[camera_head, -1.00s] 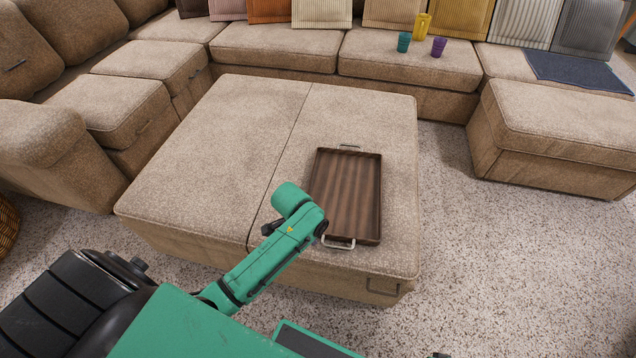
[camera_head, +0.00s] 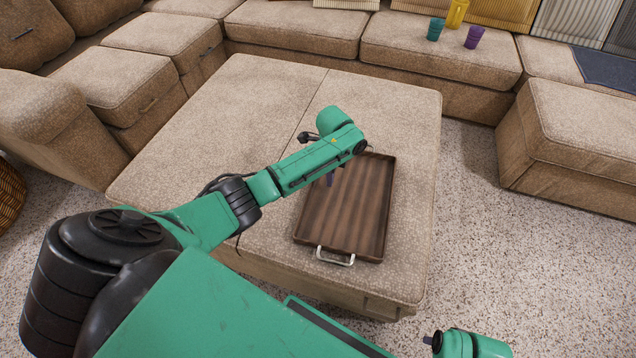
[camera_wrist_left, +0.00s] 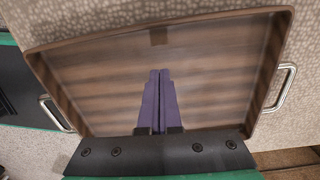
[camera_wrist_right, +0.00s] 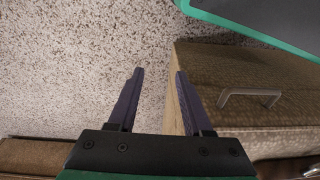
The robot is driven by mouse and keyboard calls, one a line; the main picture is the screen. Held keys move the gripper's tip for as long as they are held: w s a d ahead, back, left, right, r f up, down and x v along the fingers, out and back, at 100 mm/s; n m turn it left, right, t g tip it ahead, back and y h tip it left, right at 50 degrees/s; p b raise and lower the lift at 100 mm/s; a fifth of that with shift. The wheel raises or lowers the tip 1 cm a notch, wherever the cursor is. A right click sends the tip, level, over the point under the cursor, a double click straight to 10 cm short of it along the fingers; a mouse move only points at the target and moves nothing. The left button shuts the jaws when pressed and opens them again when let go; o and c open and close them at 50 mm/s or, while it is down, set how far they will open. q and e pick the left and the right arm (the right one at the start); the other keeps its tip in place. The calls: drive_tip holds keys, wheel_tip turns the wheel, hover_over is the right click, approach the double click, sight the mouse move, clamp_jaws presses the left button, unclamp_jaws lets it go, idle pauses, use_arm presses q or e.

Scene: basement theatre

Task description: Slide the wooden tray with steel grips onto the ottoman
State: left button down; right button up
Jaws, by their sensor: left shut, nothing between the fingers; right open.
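The brown wooden tray (camera_head: 352,212) with steel grips lies flat on the tan ottoman (camera_head: 245,95), near its right front part. One steel grip (camera_head: 335,256) shows at the tray's near end; the far one is hidden behind my left arm. My left gripper (camera_head: 330,180) is over the tray, mostly hidden by my arm. In the left wrist view its purple fingers (camera_wrist_left: 158,100) are shut together with nothing between them, above the tray floor; both grips show there. My right gripper (camera_wrist_right: 156,75) is open and empty, low beside the ottoman's side (camera_wrist_right: 235,65) with its handle.
A sectional sofa (camera_head: 300,30) runs along the back and left. A teal cup (camera_head: 436,29), a yellow cup (camera_head: 456,14) and a purple cup (camera_head: 474,38) stand on it. Another tan seat block (camera_head: 580,140) is at right. Speckled carpet (camera_head: 480,240) is clear between.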

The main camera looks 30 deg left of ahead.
sight(329, 190)
use_arm(q)
wheel_tip(329, 190, down, 4)
drive_tip(key=shift+b, duration=0.6)
drive_tip(key=a, duration=0.3)
drive_tip(key=shift+s+r, duration=0.3)
drive_tip(key=shift+r, duration=0.05)
drive_tip(key=shift+s+a, duration=0.1)
drive_tip(key=shift+a, duration=0.35)
use_arm(e)
drive_tip(key=shift+w+a+r, duration=0.1)
drive_tip(key=shift+a+r, duration=0.05)
drive_tip(key=shift+r, duration=0.95)
drive_tip(key=shift+w+a+r, duration=0.1)
drive_tip(key=shift+a+r, duration=0.05)
drive_tip(key=shift+r, duration=0.9)
use_arm(q)
drive_tip(key=shift+r, duration=0.1)
